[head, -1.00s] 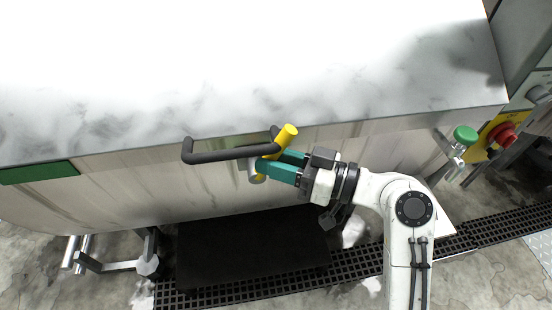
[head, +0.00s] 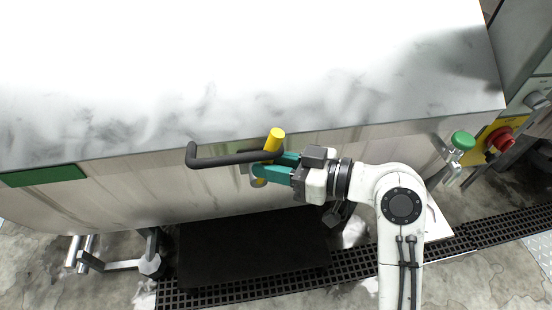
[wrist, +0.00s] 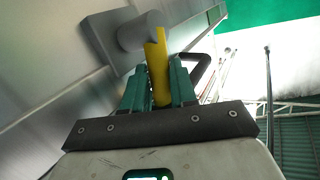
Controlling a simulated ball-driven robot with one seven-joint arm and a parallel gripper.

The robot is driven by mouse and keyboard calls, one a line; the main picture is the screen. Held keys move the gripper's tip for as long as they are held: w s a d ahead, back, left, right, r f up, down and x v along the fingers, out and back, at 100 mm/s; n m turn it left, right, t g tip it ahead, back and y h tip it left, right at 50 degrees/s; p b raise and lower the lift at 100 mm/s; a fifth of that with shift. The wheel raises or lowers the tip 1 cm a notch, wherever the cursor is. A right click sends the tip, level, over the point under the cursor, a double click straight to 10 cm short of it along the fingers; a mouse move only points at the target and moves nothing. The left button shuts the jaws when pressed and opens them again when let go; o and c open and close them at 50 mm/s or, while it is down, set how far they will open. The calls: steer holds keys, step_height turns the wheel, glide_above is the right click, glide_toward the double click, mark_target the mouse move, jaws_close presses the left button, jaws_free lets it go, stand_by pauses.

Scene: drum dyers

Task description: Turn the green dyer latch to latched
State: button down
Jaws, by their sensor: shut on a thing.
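The dyer latch is a yellow bar (head: 276,137) on the front of the pale metal dyer, just under its top edge. In the wrist view the yellow bar (wrist: 157,72) runs from a grey round hub (wrist: 140,32) on a grey plate. My gripper (head: 266,165) reaches in from the right, its teal fingers on either side of the bar. In the wrist view my gripper (wrist: 158,90) is shut on the yellow bar. The fingers partly hide the bar and hub in the head view. A green strip (head: 42,176) marks the dyer front at left.
A dark bar handle (head: 225,158) sits beside the latch, close to my fingers. At right are a green knob (head: 463,140) and a red button (head: 500,138) on a yellow panel. A black platform (head: 252,250) and drain grating lie below on the floor.

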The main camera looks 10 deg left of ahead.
steer(key=shift+a+h, duration=0.1)
steer(key=shift+h, duration=0.2)
steer(key=shift+r, duration=0.1)
steer(key=c, duration=0.9)
jaws_free()
steer(key=b+v, duration=0.1)
steer(key=v, duration=0.9)
steer(key=shift+d, duration=0.4)
steer(key=shift+c, duration=0.2)
